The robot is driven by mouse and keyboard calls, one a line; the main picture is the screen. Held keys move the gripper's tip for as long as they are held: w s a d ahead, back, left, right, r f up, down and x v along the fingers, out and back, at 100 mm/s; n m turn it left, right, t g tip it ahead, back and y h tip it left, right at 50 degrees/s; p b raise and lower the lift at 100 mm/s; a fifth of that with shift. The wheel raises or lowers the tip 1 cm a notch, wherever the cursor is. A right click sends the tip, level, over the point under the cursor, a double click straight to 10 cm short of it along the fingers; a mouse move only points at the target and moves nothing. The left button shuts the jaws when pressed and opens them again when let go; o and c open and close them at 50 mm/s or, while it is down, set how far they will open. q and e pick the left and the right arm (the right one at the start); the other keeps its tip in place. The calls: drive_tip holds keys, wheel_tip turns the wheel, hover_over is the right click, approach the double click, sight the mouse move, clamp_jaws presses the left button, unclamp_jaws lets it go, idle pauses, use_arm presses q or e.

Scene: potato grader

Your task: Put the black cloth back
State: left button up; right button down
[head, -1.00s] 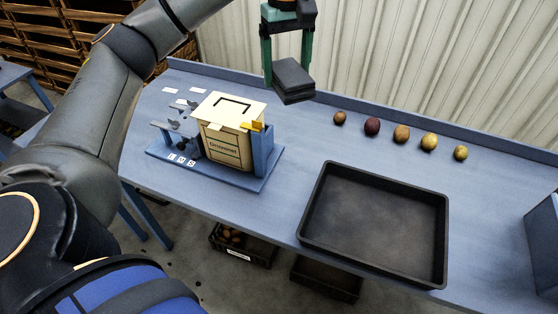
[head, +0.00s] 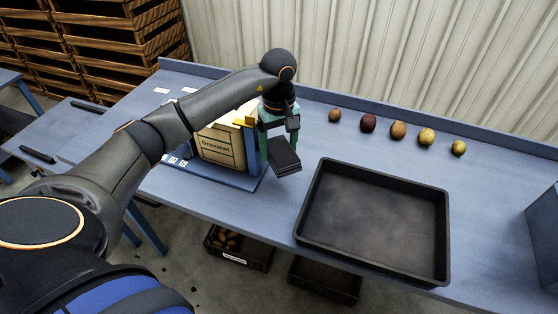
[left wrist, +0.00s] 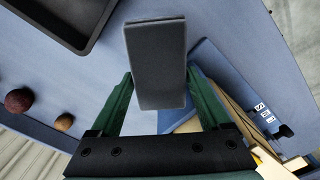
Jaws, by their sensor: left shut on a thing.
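The black cloth (head: 285,155) is a flat folded dark pad. My left gripper (head: 281,143) is shut on it, with a green finger at either side. The cloth is in front of the right end of the blue stand (head: 235,178) in the head view; whether it touches anything below, I cannot tell. In the left wrist view the cloth (left wrist: 157,62) sticks out beyond the fingers, with part of the blue stand (left wrist: 212,62) behind and to its right. The blue holder on the stand is mostly hidden by my gripper. My right gripper is not in view.
A cream Grommet bag (head: 220,148) stands on the stand, left of my gripper. A large empty black tray (head: 312,205) lies to the right. Several potatoes (head: 397,130) line the back of the blue table (head: 480,190). A blue box (head: 545,235) stands at the right edge.

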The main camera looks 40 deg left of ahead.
sight(279, 146)
use_arm(q)
wheel_tip(279, 146, down, 5)
drive_tip(key=shift+f, duration=0.2)
idle(0.3)
drive_tip(key=shift+f+b, duration=0.5)
drive_tip(key=shift+f, duration=0.15)
drive_tip(key=o, duration=1)
drive_tip(key=shift+r, duration=0.15)
drive_tip(key=shift+r+p, duration=0.25)
drive_tip(key=shift+p, duration=0.15)
wheel_tip(279, 146, up, 12)
drive_tip(key=shift+r+b, duration=0.25)
drive_tip(key=shift+b, duration=0.15)
